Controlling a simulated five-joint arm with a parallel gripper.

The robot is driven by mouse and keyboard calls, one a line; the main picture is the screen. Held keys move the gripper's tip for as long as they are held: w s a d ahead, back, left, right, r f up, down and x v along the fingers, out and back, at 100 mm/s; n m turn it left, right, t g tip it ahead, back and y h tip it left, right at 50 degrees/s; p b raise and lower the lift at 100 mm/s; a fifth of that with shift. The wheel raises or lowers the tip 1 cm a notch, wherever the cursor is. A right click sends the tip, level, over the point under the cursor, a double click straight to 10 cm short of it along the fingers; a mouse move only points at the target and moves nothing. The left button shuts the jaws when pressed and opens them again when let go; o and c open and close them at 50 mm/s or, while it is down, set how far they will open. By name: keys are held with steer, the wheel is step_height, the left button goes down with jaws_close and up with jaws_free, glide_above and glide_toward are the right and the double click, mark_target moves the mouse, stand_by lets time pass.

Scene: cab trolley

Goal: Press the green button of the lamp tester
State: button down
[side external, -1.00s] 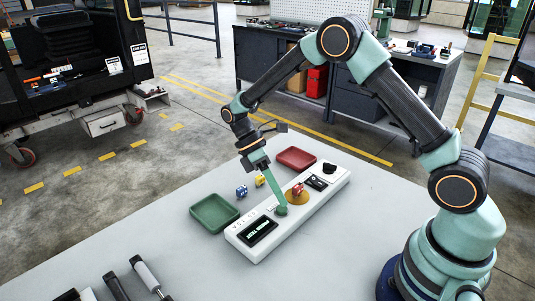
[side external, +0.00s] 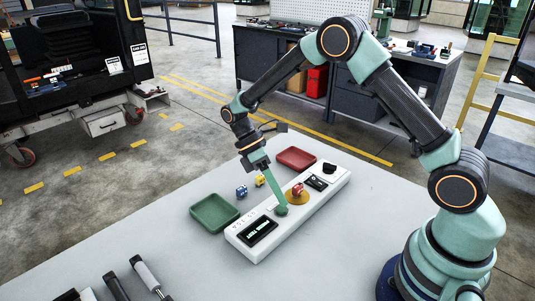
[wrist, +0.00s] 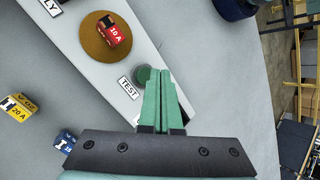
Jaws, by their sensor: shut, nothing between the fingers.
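The lamp tester (side external: 250,243) is a long white box on the grey table, with a dark display at its near end. Its green button (wrist: 143,75) shows beside the TEST label in the wrist view, partly hidden by my fingers. My gripper (side external: 281,206) is shut and empty, pointing down at the button; it also shows in the wrist view (wrist: 160,72). The fingertips overlap the button in the side view, but I cannot tell whether they press it. A red 10 A fuse (wrist: 114,36) sits on the tester's round amber pad (wrist: 93,45).
A yellow fuse (side external: 260,181) and a blue fuse (side external: 241,191) stand left of the tester. A green tray (side external: 207,229) lies nearby and a red tray (side external: 296,156) lies farther back. Tools lie at the table's front left (side external: 147,274). The table between is clear.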

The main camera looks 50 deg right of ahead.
mark_target(279, 207)
steer(key=shift+f, duration=0.2)
steer(key=shift+d+f, duration=0.1)
steer(key=shift+f, duration=0.15)
steer(key=shift+f, duration=0.5)
stand_by(0.7)
steer(key=shift+r, duration=0.95)
steer(key=shift+r, duration=0.1)
steer(key=shift+r, duration=2.45)
